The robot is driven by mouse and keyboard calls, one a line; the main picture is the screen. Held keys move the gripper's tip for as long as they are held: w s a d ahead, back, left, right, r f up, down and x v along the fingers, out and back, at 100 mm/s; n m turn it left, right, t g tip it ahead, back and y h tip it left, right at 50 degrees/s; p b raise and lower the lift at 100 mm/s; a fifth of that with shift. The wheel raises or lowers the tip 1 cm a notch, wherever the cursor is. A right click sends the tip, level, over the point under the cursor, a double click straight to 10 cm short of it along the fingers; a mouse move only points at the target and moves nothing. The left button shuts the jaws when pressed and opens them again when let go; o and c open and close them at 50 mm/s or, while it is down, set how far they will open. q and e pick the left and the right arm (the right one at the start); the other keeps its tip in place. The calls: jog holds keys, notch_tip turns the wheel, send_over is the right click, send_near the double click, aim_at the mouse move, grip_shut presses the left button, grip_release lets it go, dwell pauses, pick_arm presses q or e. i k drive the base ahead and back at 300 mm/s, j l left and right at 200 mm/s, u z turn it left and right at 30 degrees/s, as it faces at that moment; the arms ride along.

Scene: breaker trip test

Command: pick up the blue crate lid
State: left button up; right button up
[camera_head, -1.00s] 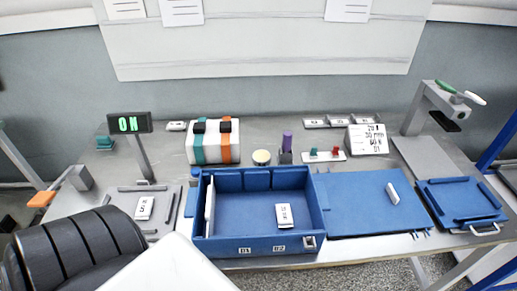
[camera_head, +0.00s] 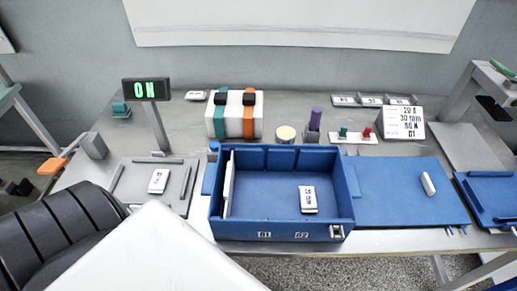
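The blue crate (camera_head: 281,229) stands open on the grey bench, with a white labelled block (camera_head: 308,199) and an upright white plate (camera_head: 228,184) inside. A flat blue panel with a white bar-shaped handle (camera_head: 428,184) lies to the right of the crate; it looks like the blue crate lid (camera_head: 390,205). Its left edge is against or very near the crate's right wall; I cannot tell if they touch. Neither of my grippers is in view.
A blue tray (camera_head: 482,190) at the right is cut off by the frame. Behind are a white strapped box (camera_head: 234,125), a purple cylinder (camera_head: 315,119), a white sign (camera_head: 404,123) and a green "ON" display (camera_head: 146,89). A grey tray (camera_head: 150,199) lies left of the crate.

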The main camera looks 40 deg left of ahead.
aim_at(401, 191)
jog(key=i+j+u, duration=0.15)
jog(key=u, duration=0.2)
jog(key=i+j+u, duration=0.15)
jog(key=u, duration=0.2)
jog(key=l+z, duration=0.1)
jog(key=z, duration=0.9)
jog(key=l+z, duration=0.15)
jog(key=l, duration=1.45)
